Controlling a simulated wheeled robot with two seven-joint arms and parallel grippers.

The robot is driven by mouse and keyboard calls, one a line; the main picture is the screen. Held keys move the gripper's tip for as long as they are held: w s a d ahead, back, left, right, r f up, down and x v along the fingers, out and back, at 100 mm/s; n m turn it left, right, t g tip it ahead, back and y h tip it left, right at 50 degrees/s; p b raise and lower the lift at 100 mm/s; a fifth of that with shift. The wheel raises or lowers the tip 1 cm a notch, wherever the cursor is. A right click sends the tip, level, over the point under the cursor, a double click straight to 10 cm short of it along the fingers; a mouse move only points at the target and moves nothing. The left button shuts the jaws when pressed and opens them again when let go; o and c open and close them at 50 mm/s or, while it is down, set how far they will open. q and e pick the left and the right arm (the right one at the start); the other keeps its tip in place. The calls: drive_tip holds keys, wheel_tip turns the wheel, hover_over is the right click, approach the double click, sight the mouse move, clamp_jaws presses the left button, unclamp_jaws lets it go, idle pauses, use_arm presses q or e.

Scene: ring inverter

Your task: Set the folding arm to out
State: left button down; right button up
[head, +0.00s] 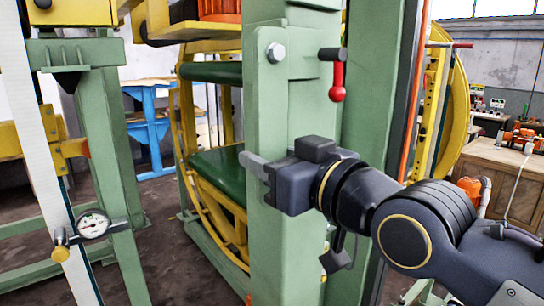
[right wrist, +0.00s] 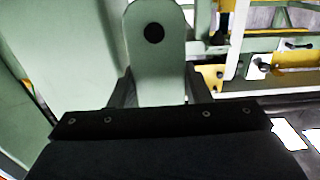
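Which part is the folding arm is not marked. A green upright bar (head: 272,110) with a rounded top and a bolt stands in the middle of the head view. My right gripper (head: 254,165) is in front of this bar, with its fingers pointing left. In the right wrist view a green rounded plate (right wrist: 154,75) with a dark hole stands beyond and between the fingers of my right gripper (right wrist: 160,88). The fingers are apart, and I see no clear grip on the plate. Their contact with it cannot be told. My left gripper is not in view.
A lever with a red knob (head: 337,92) sits above my right gripper. A dial gauge (head: 93,224) is on the left frame. A yellow wheel frame (head: 190,140) and a blue stand (head: 148,130) are behind. A wooden bench (head: 500,180) stands at the right.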

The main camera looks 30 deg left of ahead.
drive_tip(key=c, duration=0.6)
drive_tip(key=shift+s+a+m, duration=0.35)
drive_tip(key=shift+s+m, duration=0.25)
drive_tip(key=shift+s, duration=0.25)
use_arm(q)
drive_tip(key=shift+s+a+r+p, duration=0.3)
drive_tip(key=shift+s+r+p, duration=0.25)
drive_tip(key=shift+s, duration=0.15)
use_arm(e)
drive_tip(key=shift+s+a+r+m, duration=0.75)
drive_tip(key=shift+s+r+m, duration=1.3)
drive_tip(key=shift+m, duration=0.65)
drive_tip(key=shift+s+a+r+m, duration=0.75)
drive_tip(key=shift+s+r+m, duration=0.85)
drive_tip(key=shift+r+m, duration=0.95)
drive_tip(key=shift+s+a+r+m, duration=0.75)
drive_tip(key=shift+s+r+m, duration=1.2)
drive_tip(key=shift+m, duration=0.9)
drive_tip(key=shift+w, duration=0.1)
